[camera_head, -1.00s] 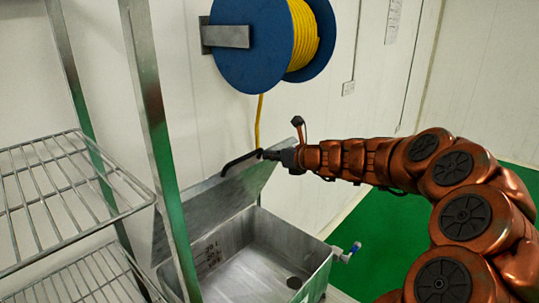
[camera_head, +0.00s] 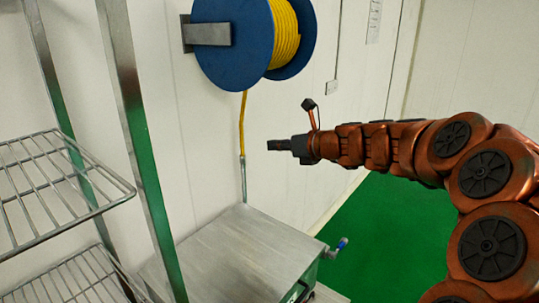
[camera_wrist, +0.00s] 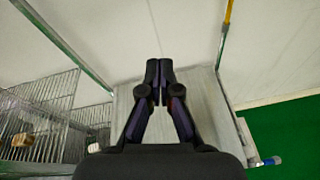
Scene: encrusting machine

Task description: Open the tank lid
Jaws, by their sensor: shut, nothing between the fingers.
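The tank (camera_head: 312,272) is a metal box standing by the wall below the hose reel. Its flat grey metal lid (camera_head: 235,248) lies down over the top, so the inside is hidden. A dark curved piece, apparently the lid handle (camera_head: 296,292), shows at the lid's near edge, partly cut off by the frame. My gripper (camera_head: 272,145) is shut and empty, above the lid and apart from it. In the wrist view my gripper's fingertips (camera_wrist: 159,65) are together, with the lid (camera_wrist: 205,105) behind and below them.
A metal wire rack (camera_head: 50,195) stands at the left, its post (camera_head: 148,165) close to the tank. A blue reel with yellow hose (camera_head: 240,35) hangs on the wall above. A valve with a blue tip (camera_head: 340,244) sticks out right of the tank. Green floor (camera_head: 390,225) lies open at the right.

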